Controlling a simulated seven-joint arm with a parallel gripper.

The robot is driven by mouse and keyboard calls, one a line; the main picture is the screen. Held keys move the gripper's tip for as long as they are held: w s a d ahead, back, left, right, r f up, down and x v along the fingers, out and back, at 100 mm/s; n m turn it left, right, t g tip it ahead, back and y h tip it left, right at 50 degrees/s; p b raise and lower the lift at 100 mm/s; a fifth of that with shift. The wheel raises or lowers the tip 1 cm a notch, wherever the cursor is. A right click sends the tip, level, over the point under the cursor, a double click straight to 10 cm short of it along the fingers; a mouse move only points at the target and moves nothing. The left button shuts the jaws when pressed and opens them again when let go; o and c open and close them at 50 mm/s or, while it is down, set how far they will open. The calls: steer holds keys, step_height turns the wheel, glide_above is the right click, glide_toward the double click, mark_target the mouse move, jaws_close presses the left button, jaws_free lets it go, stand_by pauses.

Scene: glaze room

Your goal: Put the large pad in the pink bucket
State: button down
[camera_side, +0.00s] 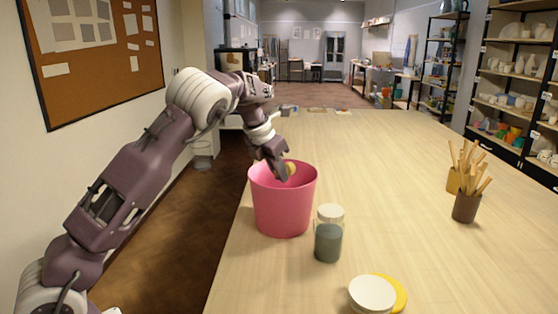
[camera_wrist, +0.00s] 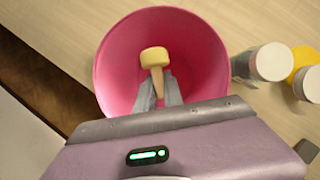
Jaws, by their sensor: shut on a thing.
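The pink bucket (camera_side: 283,207) stands upright on the table, and its round opening shows in the wrist view (camera_wrist: 112,62). My gripper (camera_side: 281,174) is at the bucket's mouth, its fingertips pointing down over the opening. It is shut on a pale yellow pad (camera_side: 291,168), taken here as the large pad. In the wrist view the pad (camera_wrist: 155,57) has a blocky head and a narrower tan part between my fingers (camera_wrist: 159,92). It appears within the bucket's outline. The bucket's floor under my gripper is partly hidden, and I cannot tell how deep the pad is.
A glass jar (camera_side: 328,242) with grey-green contents stands just right of the bucket. A white-topped round thing (camera_side: 372,294) and a yellow disc (camera_side: 398,291) are nearer the front. A brown cup (camera_side: 466,207) of wooden tools stands at right. The table's middle (camera_side: 390,160) is clear.

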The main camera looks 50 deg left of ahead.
steer(key=shift+f, duration=0.45)
steer(key=c, duration=1.4)
jaws_free()
step_height(320, 180, up, 7)
